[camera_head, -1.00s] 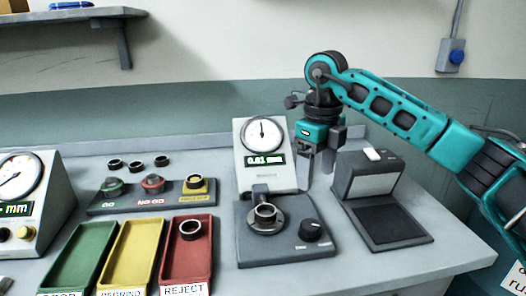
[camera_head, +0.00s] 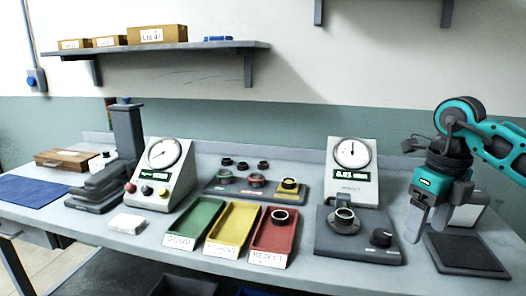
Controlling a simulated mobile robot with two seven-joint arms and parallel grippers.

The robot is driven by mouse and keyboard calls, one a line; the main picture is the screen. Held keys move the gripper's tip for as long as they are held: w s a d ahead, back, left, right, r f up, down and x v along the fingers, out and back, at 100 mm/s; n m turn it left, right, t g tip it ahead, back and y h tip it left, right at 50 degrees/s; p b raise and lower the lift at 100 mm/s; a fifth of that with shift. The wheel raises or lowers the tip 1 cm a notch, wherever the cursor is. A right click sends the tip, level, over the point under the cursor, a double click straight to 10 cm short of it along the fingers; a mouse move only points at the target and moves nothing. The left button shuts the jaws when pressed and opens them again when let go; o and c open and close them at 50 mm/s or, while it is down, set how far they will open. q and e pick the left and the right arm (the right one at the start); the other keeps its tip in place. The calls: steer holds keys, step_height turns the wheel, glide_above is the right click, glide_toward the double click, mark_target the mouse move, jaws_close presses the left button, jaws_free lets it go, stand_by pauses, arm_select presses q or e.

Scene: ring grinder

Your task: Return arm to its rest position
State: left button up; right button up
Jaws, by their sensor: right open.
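My right arm is teal and comes in from the right edge. My left gripper is not in view.
Green (camera_head: 197,222), yellow (camera_head: 233,226) and red (camera_head: 273,240) trays stand mid-bench; a ring (camera_head: 280,215) lies in the red one. Several rings lie behind. A second dial gauge (camera_head: 160,175), a dark stand (camera_head: 128,135) and a blue mat (camera_head: 38,190) are left. A shelf (camera_head: 160,48) hangs above.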

steer(key=s+a+f+n+g+y, duration=0.15)
steer(key=a+f+y, duration=0.45)
steer(key=a, duration=0.6)
steer(key=s+a+m+t+y, duration=0.4)
steer(key=a+m+y, duration=0.5)
steer(key=a+y, duration=0.6)
steer(key=d+f+m+t+h, duration=0.9)
steer(key=f+m+t+h, duration=0.5)
steer(key=m, duration=0.9)
steer(key=s+d+f+m+g+h, duration=0.5)
steer(key=s+d+f+m, duration=0.1)
steer(key=s+f, duration=0.6)
steer(key=shift+d+f+m+g, duration=0.15)
steer(key=shift+f+m+g, duration=0.2)
steer(key=shift+f+m, duration=0.55)
